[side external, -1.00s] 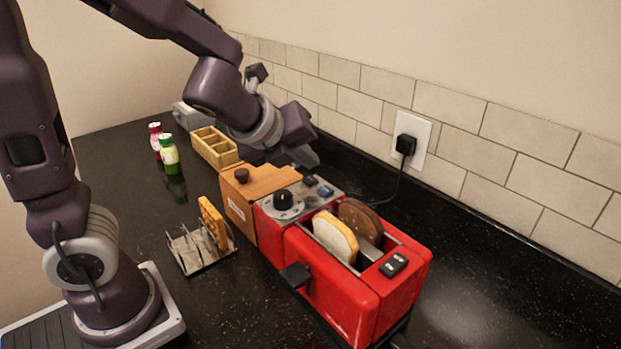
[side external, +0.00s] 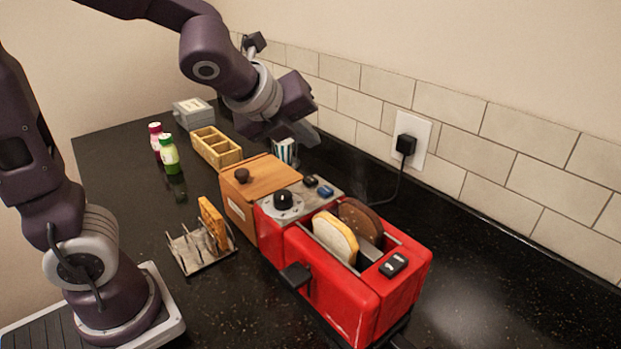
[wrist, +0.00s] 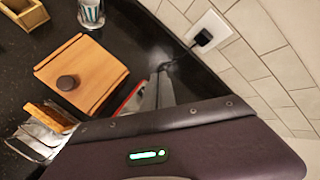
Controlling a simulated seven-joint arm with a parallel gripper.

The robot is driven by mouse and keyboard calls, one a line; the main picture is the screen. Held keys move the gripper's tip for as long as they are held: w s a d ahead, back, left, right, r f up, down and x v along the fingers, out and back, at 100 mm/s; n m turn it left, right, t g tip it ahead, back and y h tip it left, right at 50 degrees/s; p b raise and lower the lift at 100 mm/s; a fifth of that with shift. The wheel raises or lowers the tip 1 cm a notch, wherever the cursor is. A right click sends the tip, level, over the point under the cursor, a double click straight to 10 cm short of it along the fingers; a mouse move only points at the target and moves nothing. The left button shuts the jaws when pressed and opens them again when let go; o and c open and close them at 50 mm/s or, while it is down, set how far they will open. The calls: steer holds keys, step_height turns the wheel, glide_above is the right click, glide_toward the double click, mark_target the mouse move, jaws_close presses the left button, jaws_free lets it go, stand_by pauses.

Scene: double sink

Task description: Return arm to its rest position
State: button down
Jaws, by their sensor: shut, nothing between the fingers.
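My gripper (side external: 312,137) is shut and empty. In the side external view it hangs in the air above and behind the wooden box, near the tiled wall. In the wrist view its dark body fills the lower part and the closed fingers (wrist: 155,92) show beyond its edge. The red toaster (side external: 345,275) stands in front, with a white bread slice (side external: 336,238) and a dark bread slice (side external: 361,220) in its slots. My gripper is apart from both slices. In the wrist view my gripper hides most of the toaster.
A wooden box (side external: 262,180) with a knob adjoins the toaster. A toast rack (side external: 195,250) holds one slice (side external: 212,222). Two bottles (side external: 168,155), a divided wooden tray (side external: 215,147), a grey box (side external: 193,112) and a striped cup (side external: 285,151) stand farther back. A plug (side external: 405,145) sits in the wall.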

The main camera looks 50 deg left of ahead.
steer(key=s+d+n+g+h, duration=0.2)
steer(key=s+d+n+g, duration=0.1)
steer(key=s+n, duration=1.8)
steer(key=f+n, duration=0.1)
steer(key=n, duration=0.2)
steer(key=shift+d+n, duration=0.15)
steer(key=shift+n, duration=0.15)
